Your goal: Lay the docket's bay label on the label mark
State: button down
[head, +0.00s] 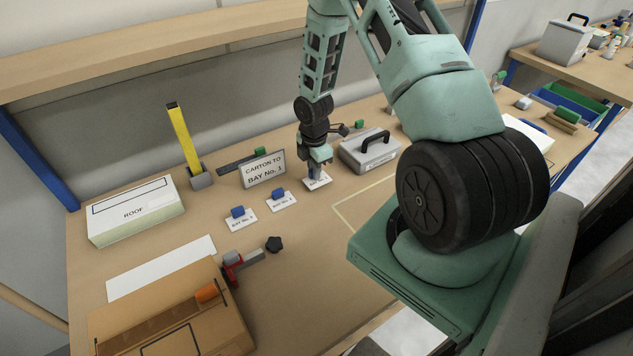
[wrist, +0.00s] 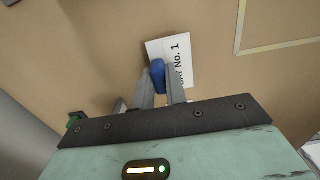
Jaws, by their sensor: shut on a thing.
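The docket (head: 263,170) stands upright on the bench in the head view and reads "CARTON TO BAY No. 1", the digit small. My gripper (wrist: 161,88) points down and is shut on the blue grip of a white label (wrist: 181,58) reading "No. 1" in the wrist view. In the head view my gripper (head: 316,174) is right of the docket, with the label (head: 318,184) at or just above the bench top; I cannot tell which. A dark outlined rectangle (head: 172,344) shows on the brown carton (head: 125,318) at front left.
Two other blue-gripped labels (head: 240,221) (head: 282,201) lie left of my gripper. A white ROOF box (head: 135,212), a yellow upright bar (head: 183,138), a red clamp (head: 232,263) and a grey handled case (head: 370,152) stand around. Bare bench lies in the middle front.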

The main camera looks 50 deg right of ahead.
jog(key=shift+r+p, duration=1.6)
jog(key=shift+r, duration=0.45)
